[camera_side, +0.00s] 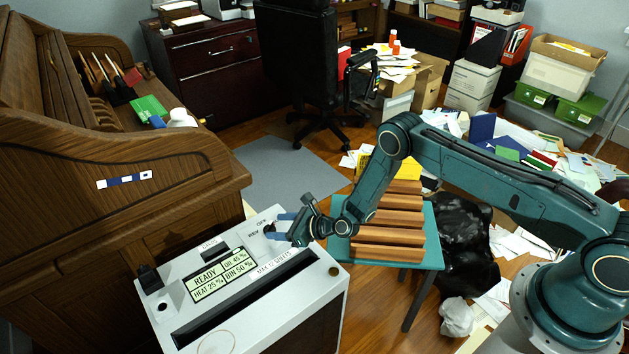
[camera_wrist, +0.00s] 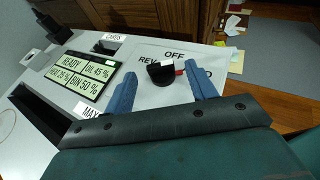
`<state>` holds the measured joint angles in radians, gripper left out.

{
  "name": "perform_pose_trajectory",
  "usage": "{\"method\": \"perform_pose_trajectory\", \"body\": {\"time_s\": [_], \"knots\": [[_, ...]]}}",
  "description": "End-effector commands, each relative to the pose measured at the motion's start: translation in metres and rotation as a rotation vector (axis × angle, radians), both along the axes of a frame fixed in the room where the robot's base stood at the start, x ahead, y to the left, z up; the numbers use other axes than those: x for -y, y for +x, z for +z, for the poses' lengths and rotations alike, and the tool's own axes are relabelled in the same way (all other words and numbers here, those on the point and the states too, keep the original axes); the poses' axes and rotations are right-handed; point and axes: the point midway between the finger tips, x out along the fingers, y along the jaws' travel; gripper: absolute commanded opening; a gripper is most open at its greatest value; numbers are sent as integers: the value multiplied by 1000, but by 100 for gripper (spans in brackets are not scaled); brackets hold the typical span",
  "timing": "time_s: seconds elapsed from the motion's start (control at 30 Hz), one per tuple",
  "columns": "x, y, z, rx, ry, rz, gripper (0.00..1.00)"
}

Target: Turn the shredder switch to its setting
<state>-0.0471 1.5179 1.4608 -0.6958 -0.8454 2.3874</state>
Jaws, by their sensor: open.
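The shredder (camera_side: 335,283) is a light grey machine with a lit display (camera_side: 224,274) reading READY, OIL 45 %, HEAT 25 % and BIN 50 %. Its black switch knob (camera_wrist: 160,73) stands on the top panel, with a red mark on its right side in the wrist view. OFF is printed behind the knob and REV to its left. A label on the right is partly hidden by a finger. My gripper (camera_wrist: 163,78) is open, with one blue finger on each side of the knob. Gaps show between fingers and knob. In the side view my gripper (camera_side: 275,227) largely hides the knob.
A wooden roll-top desk (camera_side: 110,190) stands left of the shredder. A black plug-like part (camera_side: 149,278) rises from the shredder's left side. A teal stool (camera_side: 431,235) with brown slats (camera_side: 390,235) stands close to the right, under my arm. Papers and a black bag (camera_side: 463,238) clutter the floor.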

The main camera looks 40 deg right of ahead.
Motion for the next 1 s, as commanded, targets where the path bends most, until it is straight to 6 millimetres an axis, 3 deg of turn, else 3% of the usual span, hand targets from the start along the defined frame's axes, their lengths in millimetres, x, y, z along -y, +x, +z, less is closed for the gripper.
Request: {"method": "perform_pose_trajectory", "body": {"time_s": [0.6,0.83,1.0], "knots": [[-7,12,-6,0,0,-1,56],[-7,12,-5,0,0,-1,12],[-6,12,-5,0,0,1,12]]}}
